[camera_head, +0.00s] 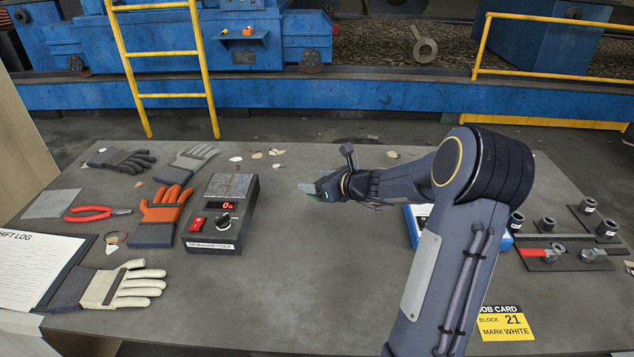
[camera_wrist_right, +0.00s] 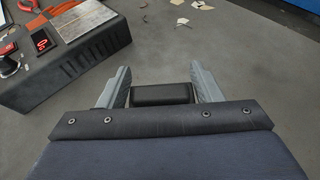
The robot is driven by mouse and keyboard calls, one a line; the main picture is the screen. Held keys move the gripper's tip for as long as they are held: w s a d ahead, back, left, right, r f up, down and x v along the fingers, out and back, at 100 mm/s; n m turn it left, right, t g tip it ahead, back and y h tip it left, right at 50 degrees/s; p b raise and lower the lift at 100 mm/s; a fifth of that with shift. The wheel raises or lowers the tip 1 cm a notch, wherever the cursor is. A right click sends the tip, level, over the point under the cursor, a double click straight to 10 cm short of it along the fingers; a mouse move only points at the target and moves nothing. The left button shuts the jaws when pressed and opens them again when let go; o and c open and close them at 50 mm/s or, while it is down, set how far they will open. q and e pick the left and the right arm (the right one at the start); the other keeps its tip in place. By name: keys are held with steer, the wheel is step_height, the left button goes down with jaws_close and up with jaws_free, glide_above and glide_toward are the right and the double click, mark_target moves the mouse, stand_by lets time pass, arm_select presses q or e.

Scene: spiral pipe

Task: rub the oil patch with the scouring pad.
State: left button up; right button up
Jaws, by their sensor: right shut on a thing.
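My right gripper (camera_head: 312,188) is over the middle of the bench, to the right of the demagnetizer. In the right wrist view, its two grey fingers (camera_wrist_right: 162,85) are on either side of a dark block (camera_wrist_right: 162,95), apparently the scouring pad, and are shut on it. A small green edge shows at the gripper in the head view. I cannot tell whether the pad touches the bench. I cannot make out an oil patch for certain in either view. My left gripper is not in view.
The demagnetizer (camera_head: 222,212) stands left of my gripper, with an orange-and-blue glove (camera_head: 160,213) beside it. Red pliers (camera_head: 92,213) and other gloves lie farther left. Pale chips (camera_head: 257,155) lie behind. Bench in front of the gripper is clear. A job card (camera_head: 505,324) lies at front right.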

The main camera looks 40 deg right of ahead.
steer(key=shift+r+p, duration=1.2)
steer(key=shift+r, duration=0.35)
steer(key=shift+f, duration=0.1)
